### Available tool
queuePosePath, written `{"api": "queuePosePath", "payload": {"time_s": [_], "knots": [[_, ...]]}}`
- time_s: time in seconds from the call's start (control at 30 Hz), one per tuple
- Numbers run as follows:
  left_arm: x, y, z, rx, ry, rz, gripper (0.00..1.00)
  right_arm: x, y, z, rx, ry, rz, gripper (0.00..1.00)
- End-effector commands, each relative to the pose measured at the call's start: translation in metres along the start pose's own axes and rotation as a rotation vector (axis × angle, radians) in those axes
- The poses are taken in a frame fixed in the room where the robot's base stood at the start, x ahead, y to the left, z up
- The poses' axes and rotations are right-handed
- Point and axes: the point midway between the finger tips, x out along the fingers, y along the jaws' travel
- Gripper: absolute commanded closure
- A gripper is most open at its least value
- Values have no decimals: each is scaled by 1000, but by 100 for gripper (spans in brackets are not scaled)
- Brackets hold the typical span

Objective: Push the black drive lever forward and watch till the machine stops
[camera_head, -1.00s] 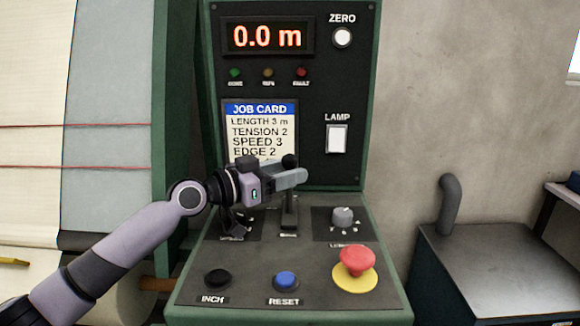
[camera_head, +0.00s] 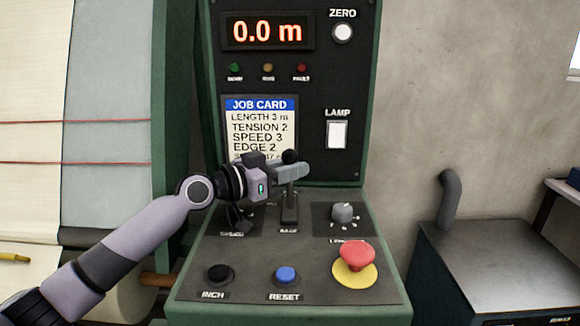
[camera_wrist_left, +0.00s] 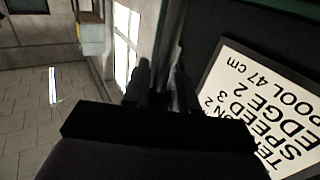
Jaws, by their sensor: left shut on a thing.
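The black drive lever (camera_head: 289,207) rises from a slot in the middle of the green console, with a round black knob (camera_head: 289,156) on top. My left gripper (camera_head: 292,170) comes in from the left and is shut on the lever just below the knob, hiding part of its shaft. In the left wrist view, the dark fingers (camera_wrist_left: 162,88) show close together, and the lever is too dark to make out between them. The machine's display (camera_head: 267,32) reads 0.0 m. My right gripper is not in view.
A job card (camera_head: 260,128) is behind the gripper, partly covered. A grey knob (camera_head: 342,212), a red mushroom button (camera_head: 355,256), a blue reset button (camera_head: 286,276) and a black inch button (camera_head: 219,275) surround the lever. Cloth with red lines (camera_head: 105,162) hangs at the left.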

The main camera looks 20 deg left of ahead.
Motion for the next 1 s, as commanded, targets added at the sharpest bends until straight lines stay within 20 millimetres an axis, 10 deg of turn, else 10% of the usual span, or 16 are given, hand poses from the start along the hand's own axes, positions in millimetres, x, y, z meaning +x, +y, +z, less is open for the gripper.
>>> {"api": "queuePosePath", "payload": {"time_s": [0.97, 1.0], "knots": [[25, -40, 1, -380, -232, -4, 100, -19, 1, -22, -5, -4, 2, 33], [25, -41, 1, -379, -232, -4, 64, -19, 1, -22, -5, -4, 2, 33]]}}
